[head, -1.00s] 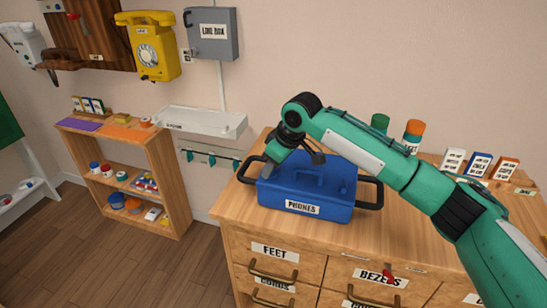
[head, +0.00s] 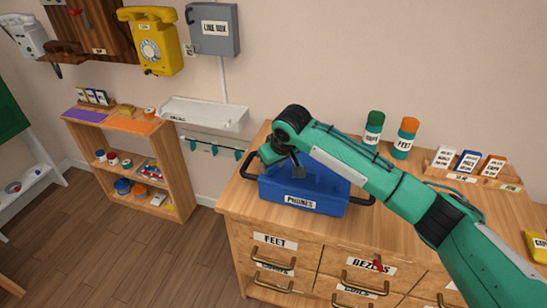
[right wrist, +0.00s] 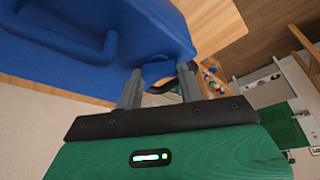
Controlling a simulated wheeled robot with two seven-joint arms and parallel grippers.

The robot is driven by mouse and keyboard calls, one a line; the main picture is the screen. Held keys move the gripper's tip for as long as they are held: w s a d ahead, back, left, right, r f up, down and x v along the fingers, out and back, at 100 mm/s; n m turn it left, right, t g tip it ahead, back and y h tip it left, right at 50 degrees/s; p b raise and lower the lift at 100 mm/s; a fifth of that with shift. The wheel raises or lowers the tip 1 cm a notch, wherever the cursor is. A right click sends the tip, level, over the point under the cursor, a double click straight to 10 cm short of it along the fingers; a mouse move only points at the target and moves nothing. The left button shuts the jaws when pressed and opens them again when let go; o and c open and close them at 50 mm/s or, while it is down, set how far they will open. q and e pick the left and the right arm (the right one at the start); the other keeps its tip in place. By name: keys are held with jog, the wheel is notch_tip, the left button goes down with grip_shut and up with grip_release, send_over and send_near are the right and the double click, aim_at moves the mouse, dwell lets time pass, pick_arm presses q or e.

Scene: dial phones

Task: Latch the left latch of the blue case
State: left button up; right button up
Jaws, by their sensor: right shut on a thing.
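The blue case (head: 325,205), labelled PHONES, sits on the wooden drawer cabinet's top with black handles at both sides. In the head view my right gripper (head: 266,158) is at the case's left end, and my arm hides part of the lid. In the right wrist view the blue case (right wrist: 90,65) fills the upper left. There my right gripper (right wrist: 159,75) has its two grey fingers on either side of a small blue tab, the left latch (right wrist: 156,71), at the case's edge. It is shut on this latch. Whether the latch is fastened cannot be told. My left gripper is not in view.
The wooden cabinet (head: 405,225) has labelled drawers below the case. A green-capped jar (head: 373,128) and an orange-capped jar (head: 405,138) stand behind my right arm. A card rack (head: 465,175) is farther right. A low shelf (head: 135,165) stands left.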

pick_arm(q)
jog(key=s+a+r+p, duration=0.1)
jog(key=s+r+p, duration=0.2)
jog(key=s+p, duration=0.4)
pick_arm(e)
jog(key=m, duration=0.1)
jog(key=m+h+b, duration=0.1)
jog(key=m, duration=0.1)
jog(key=shift+s+a+r+t, duration=0.1)
jog(key=shift+a+r+t, duration=0.05)
jog(key=shift+r+t, duration=0.2)
jog(key=m+h+p, duration=0.1)
jog(key=m+p, duration=0.2)
jog(key=p, duration=0.1)
jog(key=shift+a+f+m, duration=0.1)
jog(key=shift+m, duration=0.3)
jog(key=m+h+p, duration=0.1)
jog(key=m+p, duration=0.1)
jog(key=shift+f+m+p, duration=0.15)
jog(key=shift+m+p, duration=0.15)
jog(key=shift+p, duration=0.1)
pick_arm(q)
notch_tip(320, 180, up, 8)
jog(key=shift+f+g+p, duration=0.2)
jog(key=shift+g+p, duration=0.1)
jog(key=shift+p, duration=0.05)
pick_arm(e)
jog(key=shift+m+h, duration=0.4)
jog(key=shift+m, duration=0.1)
jog(key=shift+f, duration=0.1)
